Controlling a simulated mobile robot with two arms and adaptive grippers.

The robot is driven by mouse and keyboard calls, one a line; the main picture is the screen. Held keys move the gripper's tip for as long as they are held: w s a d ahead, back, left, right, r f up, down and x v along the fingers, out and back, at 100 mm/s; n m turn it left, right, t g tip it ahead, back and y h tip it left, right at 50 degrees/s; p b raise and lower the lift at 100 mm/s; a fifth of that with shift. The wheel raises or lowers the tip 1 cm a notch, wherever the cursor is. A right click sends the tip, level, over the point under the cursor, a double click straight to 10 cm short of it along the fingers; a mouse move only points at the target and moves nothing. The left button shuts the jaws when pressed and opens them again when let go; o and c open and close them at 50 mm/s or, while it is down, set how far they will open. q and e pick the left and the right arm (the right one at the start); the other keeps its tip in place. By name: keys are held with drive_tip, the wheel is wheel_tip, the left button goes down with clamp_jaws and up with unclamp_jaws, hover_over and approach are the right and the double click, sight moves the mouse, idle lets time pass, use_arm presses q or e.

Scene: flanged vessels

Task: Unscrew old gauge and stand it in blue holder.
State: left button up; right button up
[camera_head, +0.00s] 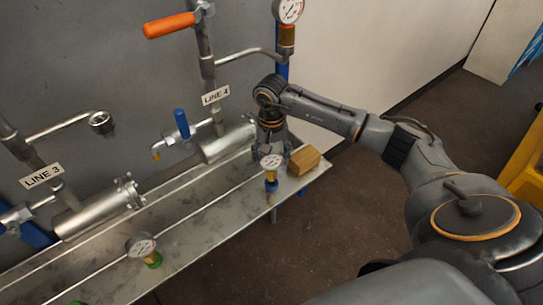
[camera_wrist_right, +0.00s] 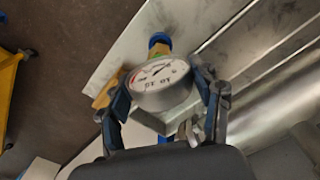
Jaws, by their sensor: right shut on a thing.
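A small white-faced gauge (camera_head: 272,161) with a brass stem is upright at the blue holder (camera_head: 271,185), near the front edge of the metal bench. My right gripper (camera_head: 273,147) is shut on this gauge from behind, and its fingertips are partly hidden. In the right wrist view the gauge (camera_wrist_right: 160,84) lies between the two fingers, with the blue holder (camera_wrist_right: 159,40) just past it. The stem meets the holder, but I cannot tell how deep it sits. My left gripper is not in view.
A wooden block (camera_head: 304,160) stands close right of the holder. Another gauge (camera_head: 288,11) is on the LINE 4 pipe. A gauge in a green holder (camera_head: 141,246) stands front left. LINE 3's elbow fitting (camera_head: 101,122) is bare. An orange-handled valve (camera_head: 170,25) is above.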

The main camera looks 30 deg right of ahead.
drive_tip(key=shift+b, duration=0.4)
idle(1.3)
drive_tip(key=shift+f, duration=0.25)
drive_tip(key=shift+f+b, duration=1.15)
drive_tip(key=o, duration=1.4)
drive_tip(key=shift+c, duration=0.2)
wheel_tip(320, 180, up, 12)
drive_tip(key=shift+r, duration=0.1)
